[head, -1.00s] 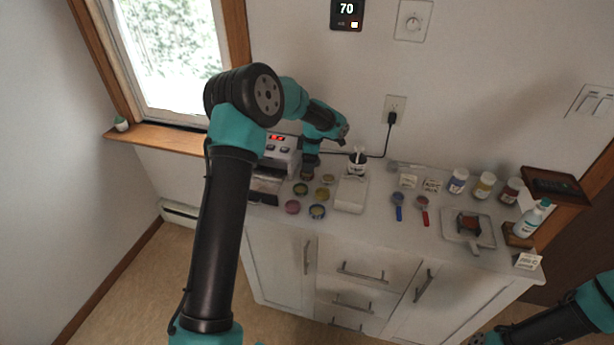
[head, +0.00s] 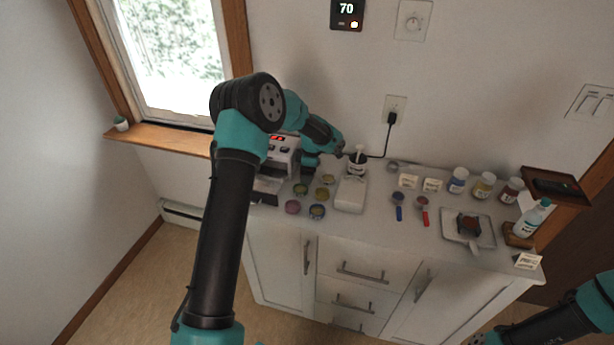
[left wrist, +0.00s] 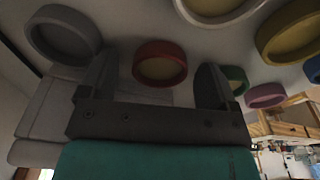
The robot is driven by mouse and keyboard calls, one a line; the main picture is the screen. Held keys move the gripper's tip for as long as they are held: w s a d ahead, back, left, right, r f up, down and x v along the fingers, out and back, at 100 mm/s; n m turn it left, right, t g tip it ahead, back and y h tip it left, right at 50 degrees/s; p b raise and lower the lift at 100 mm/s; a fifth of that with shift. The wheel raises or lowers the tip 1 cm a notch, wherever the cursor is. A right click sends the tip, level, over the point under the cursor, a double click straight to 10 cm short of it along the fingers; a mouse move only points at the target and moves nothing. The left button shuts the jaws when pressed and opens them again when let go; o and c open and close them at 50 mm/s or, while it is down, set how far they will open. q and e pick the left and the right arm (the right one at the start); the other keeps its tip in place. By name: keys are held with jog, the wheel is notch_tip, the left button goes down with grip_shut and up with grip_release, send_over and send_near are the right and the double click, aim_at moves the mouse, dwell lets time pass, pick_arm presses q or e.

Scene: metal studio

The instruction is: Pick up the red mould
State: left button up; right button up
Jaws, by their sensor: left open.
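The red mould (left wrist: 160,64) is a shallow round ring with a tan inside, in the upper middle of the left wrist view. My left gripper (left wrist: 156,78) is open, with one finger on each side of the red mould and a gap to each. I cannot tell whether its fingertips touch the counter. In the head view my left gripper (head: 309,172) is over the back left of the counter, by the other moulds, and hides the red mould.
Close by are a green mould (head: 300,189), yellow moulds, a pink mould (head: 292,207) and a blue mould (head: 317,211). A white machine with a red display (head: 282,150) stands behind at left. A white scale (head: 351,194) and mortar cup (head: 357,165) are at right.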

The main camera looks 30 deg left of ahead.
pick_arm(q)
jog(key=c, duration=1)
jog(key=shift+r, duration=0.55)
notch_tip(320, 180, up, 3)
jog(key=shift+s+f, duration=0.1)
jog(key=shift+f, duration=0.1)
jog(key=s+d, duration=0.2)
jog(key=s, duration=0.2)
jog(key=s+d+r, duration=0.1)
jog(key=s+d, duration=0.2)
jog(key=s, duration=0.2)
jog(key=s+d, duration=0.3)
jog(key=s, duration=0.1)
jog(key=shift+s+d+r, duration=0.15)
jog(key=shift+s+d, duration=0.05)
jog(key=shift+s, duration=0.05)
